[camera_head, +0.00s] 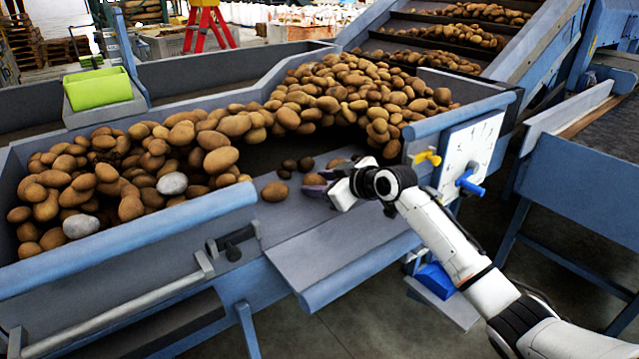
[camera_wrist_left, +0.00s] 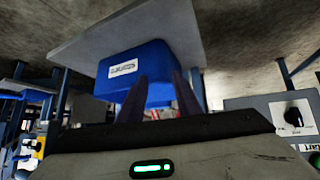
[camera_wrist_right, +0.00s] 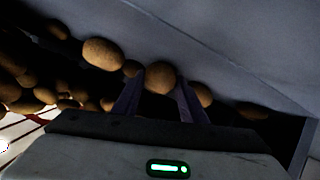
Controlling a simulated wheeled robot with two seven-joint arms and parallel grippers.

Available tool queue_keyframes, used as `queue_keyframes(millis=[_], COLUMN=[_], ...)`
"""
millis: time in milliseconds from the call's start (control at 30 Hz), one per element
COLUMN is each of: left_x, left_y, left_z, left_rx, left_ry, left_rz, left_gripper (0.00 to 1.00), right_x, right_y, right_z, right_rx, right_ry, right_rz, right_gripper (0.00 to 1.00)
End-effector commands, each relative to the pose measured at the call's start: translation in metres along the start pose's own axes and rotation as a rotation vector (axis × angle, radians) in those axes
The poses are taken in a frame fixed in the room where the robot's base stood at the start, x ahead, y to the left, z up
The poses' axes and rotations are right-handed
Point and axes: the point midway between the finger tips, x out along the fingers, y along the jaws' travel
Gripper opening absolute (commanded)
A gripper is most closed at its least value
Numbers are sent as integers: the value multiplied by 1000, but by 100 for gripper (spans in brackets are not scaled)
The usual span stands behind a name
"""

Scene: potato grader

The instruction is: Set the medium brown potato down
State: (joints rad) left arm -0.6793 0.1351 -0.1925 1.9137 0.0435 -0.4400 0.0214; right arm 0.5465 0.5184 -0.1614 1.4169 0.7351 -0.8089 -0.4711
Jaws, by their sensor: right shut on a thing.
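My right gripper (camera_head: 322,183) is over the grey grader bed, just right of the pile, with its dark purple fingers shut on a brown potato (camera_head: 314,179). In the right wrist view the potato (camera_wrist_right: 160,77) sits between the fingertips (camera_wrist_right: 158,92). Whether it touches the bed is not clear. Another brown potato (camera_head: 274,191) lies alone on the bed to the left. My left gripper (camera_wrist_left: 163,98) shows only in its wrist view, with its fingers apart and nothing between them.
A large potato pile (camera_head: 340,90) fills the back and left of the grader. Two grey stones (camera_head: 172,184) (camera_head: 80,225) lie among the left potatoes. Several small dark potatoes (camera_head: 289,165) lie near the right gripper. A blue box (camera_wrist_left: 135,80) is ahead of the left gripper.

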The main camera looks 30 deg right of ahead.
Motion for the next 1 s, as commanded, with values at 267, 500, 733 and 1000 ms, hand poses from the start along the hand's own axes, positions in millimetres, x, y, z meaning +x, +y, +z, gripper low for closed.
queue_keyframes(millis=[267,500,733,1000], left_x=[1,0,-2,-2], left_y=[0,0,1,0], left_z=[0,3,4,4], left_rx=[1,0,-1,-2], left_ry=[2,-4,-7,-7], left_rz=[0,0,1,0], left_gripper=[31,31,31,31], right_x=[1,1,-16,-70], right_y=[0,0,1,1], right_z=[2,2,0,1], right_rx=[-1,-1,-4,-6], right_ry=[-1,-1,-1,-2], right_rz=[0,0,1,1], right_gripper=[55,58,58,58])
